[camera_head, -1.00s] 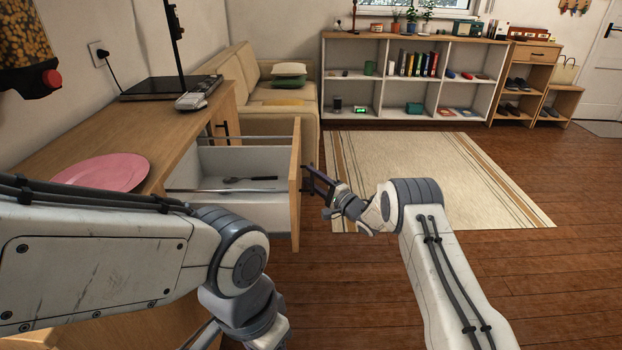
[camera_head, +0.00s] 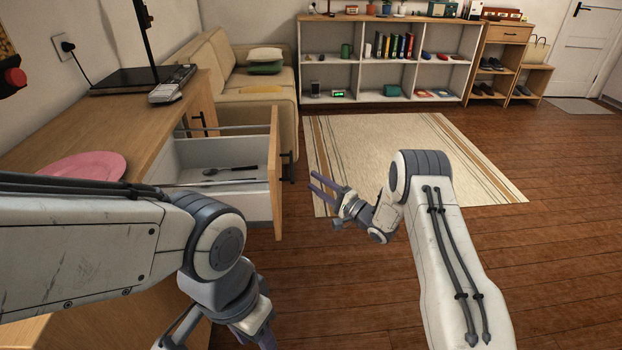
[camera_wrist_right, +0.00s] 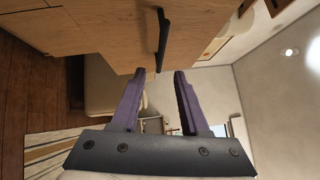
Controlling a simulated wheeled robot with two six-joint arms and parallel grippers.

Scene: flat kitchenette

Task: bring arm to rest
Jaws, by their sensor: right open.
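My right gripper (camera_head: 322,186) is open and empty, in the air just right of the open drawer (camera_head: 276,190). Its two purple fingers (camera_wrist_right: 157,100) stand apart in the right wrist view, with the wooden drawer front and its dark handle (camera_wrist_right: 163,40) beyond the fingertips. In the head view the fingers are clear of the handle (camera_head: 289,166). My left arm comes in from the left, in front of the counter; its gripper is not clearly seen, as the frame's lower edge cuts the arm off.
The drawer holds a dark spoon (camera_head: 230,170). A sofa (camera_head: 225,75), a rug (camera_head: 400,150) and a white shelf (camera_head: 385,20) are behind. The floor at right is clear.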

